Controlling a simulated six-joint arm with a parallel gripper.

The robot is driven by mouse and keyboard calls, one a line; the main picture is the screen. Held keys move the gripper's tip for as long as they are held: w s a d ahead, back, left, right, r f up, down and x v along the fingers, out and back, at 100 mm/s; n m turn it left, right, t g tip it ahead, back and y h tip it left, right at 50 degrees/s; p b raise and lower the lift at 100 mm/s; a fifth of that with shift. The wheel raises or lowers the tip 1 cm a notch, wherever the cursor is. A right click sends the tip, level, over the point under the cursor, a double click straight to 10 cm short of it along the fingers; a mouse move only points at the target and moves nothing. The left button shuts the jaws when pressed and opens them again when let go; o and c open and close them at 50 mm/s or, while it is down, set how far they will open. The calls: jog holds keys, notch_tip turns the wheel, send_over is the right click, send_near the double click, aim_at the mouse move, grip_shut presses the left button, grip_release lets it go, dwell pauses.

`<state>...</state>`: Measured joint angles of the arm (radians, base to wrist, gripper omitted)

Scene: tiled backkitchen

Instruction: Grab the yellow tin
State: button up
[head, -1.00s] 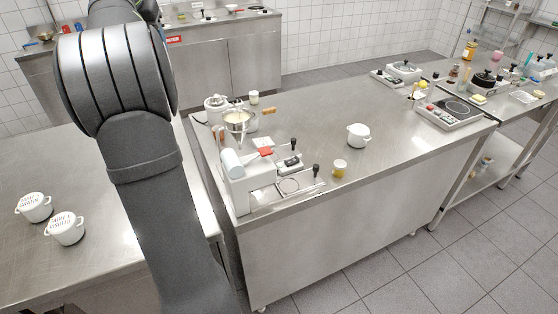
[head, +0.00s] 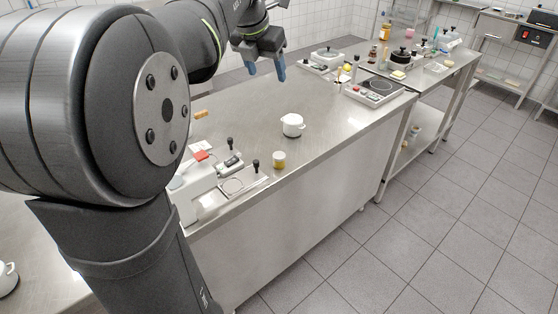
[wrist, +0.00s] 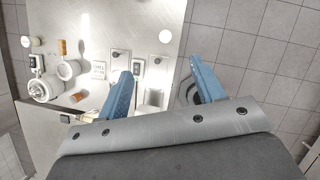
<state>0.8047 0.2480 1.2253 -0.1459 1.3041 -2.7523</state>
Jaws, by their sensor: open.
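A small yellow tin (head: 279,159) with a pale top stands upright near the front edge of the steel counter (head: 240,110). It is just right of the white machine with black-knobbed levers, in the head view. My gripper (head: 266,71) hangs in the air above the far part of the counter, well apart from the tin. Its two blue fingers are spread with nothing between them, as the wrist view (wrist: 161,68) also shows.
A white lidded pot (head: 292,125) stands right of and behind the tin. The white machine (head: 204,190) stands left of it. The counter between pot and hotplate is clear.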

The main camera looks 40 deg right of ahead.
send_near(279, 155)
jog(key=x, duration=0.4)
jog(key=shift+w+f, duration=0.25)
jog(key=shift+s+x, duration=0.15)
jog(key=shift+x, duration=1.35)
jog(key=shift+s+x, duration=0.1)
jog(key=shift+x, duration=1.45)
jog(key=c, duration=1.1)
